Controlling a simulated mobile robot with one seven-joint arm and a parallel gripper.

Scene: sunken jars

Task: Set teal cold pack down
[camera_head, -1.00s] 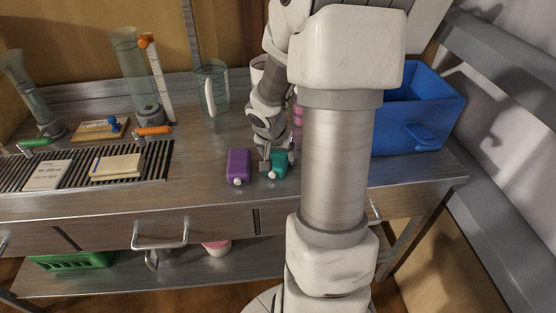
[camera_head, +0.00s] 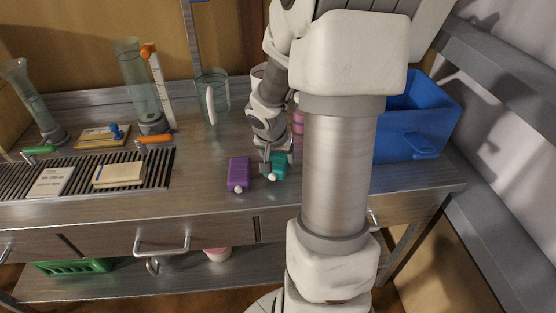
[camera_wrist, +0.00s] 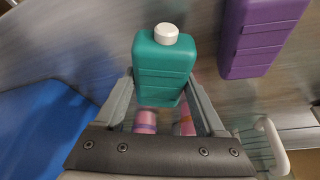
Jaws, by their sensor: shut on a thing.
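The teal cold pack (camera_wrist: 164,62), a ribbed block with a white cap, is between the fingers of my gripper (camera_wrist: 165,100) in the wrist view. My gripper is shut on it. In the head view the teal cold pack (camera_head: 280,163) is at or just above the worktop, partly hidden by my gripper (camera_head: 276,160). I cannot tell whether its underside touches the metal. A purple cold pack (camera_head: 238,174) lies a short way to its left, apart from it; it also shows in the wrist view (camera_wrist: 258,38).
A blue bin (camera_head: 415,125) stands to the right on the worktop (camera_head: 205,180). A clear jug (camera_head: 212,95) and a pink item (camera_head: 298,120) stand behind. A slatted grate (camera_head: 85,175) with a cream block (camera_head: 119,174) is left. The front worktop strip is clear.

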